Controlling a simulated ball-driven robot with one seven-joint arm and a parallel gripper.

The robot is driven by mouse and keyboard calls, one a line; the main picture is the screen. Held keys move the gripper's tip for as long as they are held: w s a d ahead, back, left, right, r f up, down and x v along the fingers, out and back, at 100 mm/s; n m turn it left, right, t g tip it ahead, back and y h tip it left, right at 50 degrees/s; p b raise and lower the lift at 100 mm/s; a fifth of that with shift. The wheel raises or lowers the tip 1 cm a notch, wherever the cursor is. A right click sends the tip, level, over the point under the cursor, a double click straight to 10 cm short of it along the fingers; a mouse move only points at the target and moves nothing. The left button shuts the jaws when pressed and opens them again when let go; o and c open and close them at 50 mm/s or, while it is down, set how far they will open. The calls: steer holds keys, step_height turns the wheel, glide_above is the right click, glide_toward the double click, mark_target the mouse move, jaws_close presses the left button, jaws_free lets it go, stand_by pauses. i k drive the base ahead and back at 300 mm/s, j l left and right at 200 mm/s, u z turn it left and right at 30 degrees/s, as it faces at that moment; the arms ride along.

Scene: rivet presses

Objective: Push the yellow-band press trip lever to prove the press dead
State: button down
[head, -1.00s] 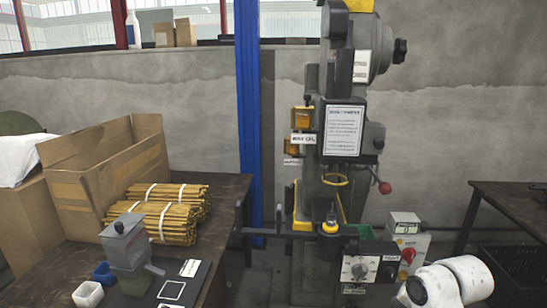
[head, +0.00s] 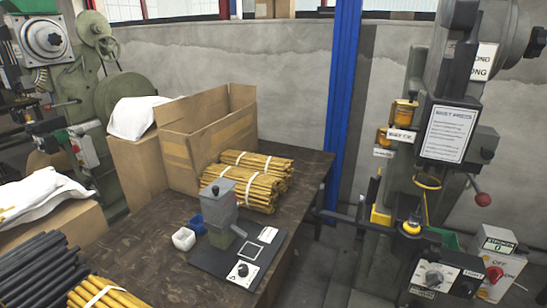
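A grey press (head: 450,110) stands at the right, with a printed notice on its front and a yellow ring (head: 427,182) below it. A lever with a red ball knob (head: 482,200) sticks out at its right side; I cannot tell whether this is the trip lever. A yellow part (head: 380,216) shows low on the press's frame. A control box with a dial (head: 436,277) and a box with a red switch (head: 496,272) sit at its base. The press's top is cut off by the picture's edge. My gripper is not in view.
A dark workbench (head: 300,190) holds an open carton (head: 205,140), bundles of yellow rods (head: 250,185) and a small grey hand press (head: 222,210) on a black plate. A blue post (head: 342,90) stands behind. Another, greenish press (head: 110,95) stands far left.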

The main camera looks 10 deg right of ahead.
mark_target(483, 199)
steer(key=i+j, duration=0.1)
steer(key=i, duration=0.55)
steer(key=z, duration=2.1)
